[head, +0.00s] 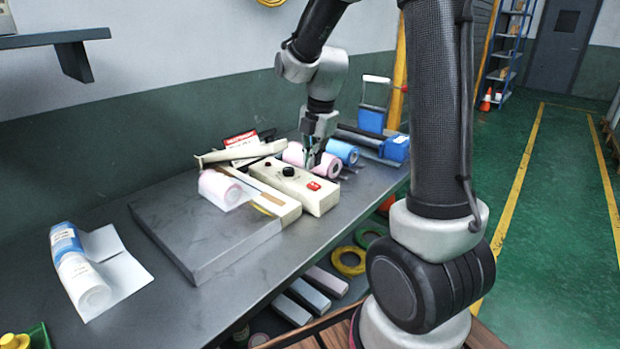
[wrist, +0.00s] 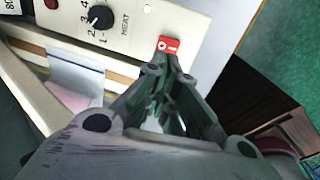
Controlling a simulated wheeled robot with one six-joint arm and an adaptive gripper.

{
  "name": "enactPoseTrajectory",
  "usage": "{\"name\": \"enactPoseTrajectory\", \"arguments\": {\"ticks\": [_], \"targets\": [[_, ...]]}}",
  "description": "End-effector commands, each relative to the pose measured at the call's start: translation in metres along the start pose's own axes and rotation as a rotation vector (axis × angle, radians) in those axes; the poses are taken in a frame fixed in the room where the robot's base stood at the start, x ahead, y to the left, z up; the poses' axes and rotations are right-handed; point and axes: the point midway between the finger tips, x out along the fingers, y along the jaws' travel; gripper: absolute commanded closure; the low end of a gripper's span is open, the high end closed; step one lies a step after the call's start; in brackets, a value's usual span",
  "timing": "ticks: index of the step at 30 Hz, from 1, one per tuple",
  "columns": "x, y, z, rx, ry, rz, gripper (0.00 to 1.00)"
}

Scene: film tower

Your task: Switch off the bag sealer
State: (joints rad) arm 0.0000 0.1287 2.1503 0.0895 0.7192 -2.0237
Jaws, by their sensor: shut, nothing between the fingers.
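The bag sealer (head: 290,180) is a long cream unit on the grey bench, with a black knob and a red switch (head: 314,186) on its top face. In the wrist view its panel (wrist: 125,22) shows the HEAT knob (wrist: 99,17), a dark red lamp and the red rocker switch (wrist: 168,45) marked O and I. Which side of the rocker is down is too small to tell. My gripper (head: 311,168) is shut and empty, pointing down over the sealer near the switch. In the wrist view its fingertips (wrist: 167,72) lie just below the switch; contact cannot be told.
Pink film rolls (head: 222,188) and a blue roll (head: 343,152) lie around the sealer. A grey slab (head: 200,232) lies to its left, and a blue-and-white roll (head: 80,270) at the bench's left end. The bench front (head: 250,275) is mostly clear.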

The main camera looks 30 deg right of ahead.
Motion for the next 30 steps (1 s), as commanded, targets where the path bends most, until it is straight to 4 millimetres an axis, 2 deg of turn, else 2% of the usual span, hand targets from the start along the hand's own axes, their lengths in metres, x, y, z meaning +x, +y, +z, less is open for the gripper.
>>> {"name": "enactPoseTrajectory", "arguments": {"ticks": [3,10,15,24,30], "targets": [[0.025,-0.001,-0.001,0.000,0.002,-0.004,1.00],[0.055,0.000,-0.001,0.001,0.002,-0.002,1.00],[0.063,0.000,0.000,0.001,0.001,0.000,1.00],[0.063,0.000,0.000,0.001,0.001,-0.001,1.00],[0.070,0.003,0.000,-0.002,0.003,-0.096,1.00]]}}
